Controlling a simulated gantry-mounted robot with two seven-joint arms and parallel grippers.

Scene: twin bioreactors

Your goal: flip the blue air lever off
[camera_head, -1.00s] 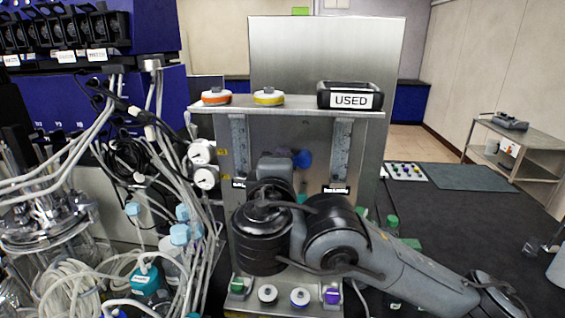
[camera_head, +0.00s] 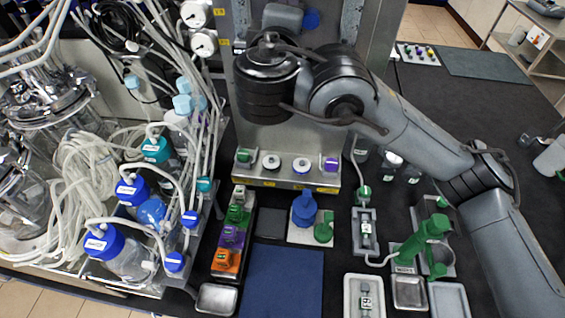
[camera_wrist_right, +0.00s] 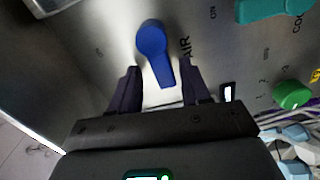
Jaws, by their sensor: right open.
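The blue air lever (camera_wrist_right: 153,42) is on a metal panel in the wrist view, beside the printed word "AIR". Its handle reaches down between the two dark fingers of my right gripper (camera_wrist_right: 160,76). The fingers are open, one on each side of the handle, with a visible gap on both sides. My left gripper is not in view.
A teal lever (camera_wrist_right: 272,8) and a green knob (camera_wrist_right: 292,95) are on the panel right of the blue lever. White gauges (camera_head: 204,42) and tubing stand left of the panel. Bottles, trays and a blue mat (camera_head: 281,282) cover the bench below.

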